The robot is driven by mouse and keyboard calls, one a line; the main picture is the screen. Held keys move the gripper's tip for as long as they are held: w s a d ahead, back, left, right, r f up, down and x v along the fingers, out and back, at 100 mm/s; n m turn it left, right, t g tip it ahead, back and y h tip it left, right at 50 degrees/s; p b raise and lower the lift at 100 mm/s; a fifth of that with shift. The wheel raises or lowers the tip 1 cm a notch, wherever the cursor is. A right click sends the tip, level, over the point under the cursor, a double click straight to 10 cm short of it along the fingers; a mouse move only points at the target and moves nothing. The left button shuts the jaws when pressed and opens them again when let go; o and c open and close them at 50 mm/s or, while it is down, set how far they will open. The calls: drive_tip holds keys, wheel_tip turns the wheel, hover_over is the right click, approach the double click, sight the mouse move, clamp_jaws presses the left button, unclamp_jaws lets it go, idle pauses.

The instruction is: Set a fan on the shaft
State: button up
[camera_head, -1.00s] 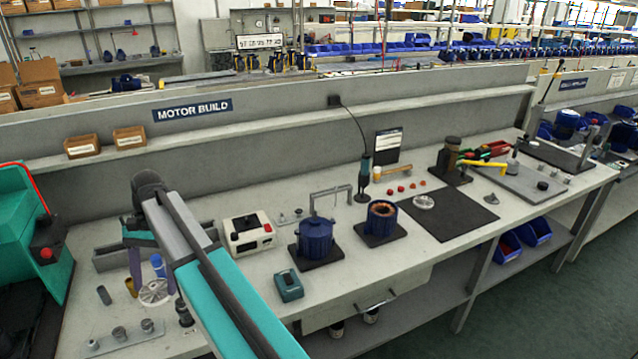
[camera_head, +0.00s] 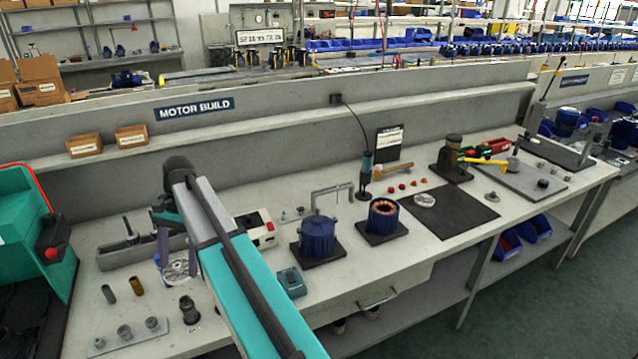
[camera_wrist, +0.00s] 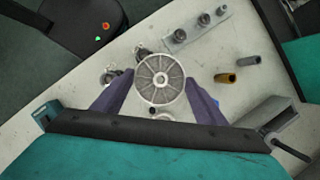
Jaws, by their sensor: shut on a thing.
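A pale grey, spoked fan (camera_wrist: 160,84) sits between the two purple fingers of my gripper (camera_wrist: 160,88) in the wrist view, its round face and hub toward the camera. My gripper (camera_head: 178,262) is shut on it. In the head view the fan (camera_head: 178,273) shows low between the fingers, above the left part of the bench, partly hidden by my arm. A blue motor (camera_head: 318,238) stands on a dark base at mid bench. A blue housing with copper windings (camera_head: 382,215) stands to its right. I cannot make out a bare shaft on either. Another pale disc (camera_head: 424,200) lies on the black mat.
A grey open tray (camera_head: 128,254) lies behind the fan. A brass cylinder (camera_head: 137,286), a dark cylinder (camera_head: 109,294), a dark stepped post (camera_head: 189,312) and a plate with several studs (camera_head: 125,333) stand near it. A white box (camera_head: 258,228) is behind my arm.

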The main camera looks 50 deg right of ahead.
drive_tip(key=s+d+r+m+t+p, duration=0.2)
drive_tip(key=s+d+r+m+p, duration=0.1)
drive_tip(key=d, duration=1)
drive_tip(key=s+d+r+m+t+h+p, duration=0.1)
drive_tip(key=s+d+m, duration=0.5)
drive_tip(key=d, duration=0.8)
drive_tip(key=s+d+r+m+t+p, duration=0.2)
drive_tip(key=s+d+r+m+p, duration=0.2)
drive_tip(key=d, duration=0.9)
wheel_tip(320, 180, up, 3)
drive_tip(key=m+p, duration=0.1)
drive_tip(key=m, duration=0.2)
drive_tip(key=shift+s+d+f+m+t, duration=0.15)
drive_tip(key=shift+s+d+m+t, duration=0.15)
drive_tip(key=shift+s+d+t, duration=0.1)
drive_tip(key=shift+f, duration=0.1)
drive_tip(key=shift+h, duration=0.3)
drive_tip(key=shift+f+b, duration=1.75)
drive_tip(key=shift+f, duration=0.35)
drive_tip(key=shift+p, duration=0.4)
drive_tip(key=shift+f, duration=1.2)
drive_tip(key=o, duration=1.1)
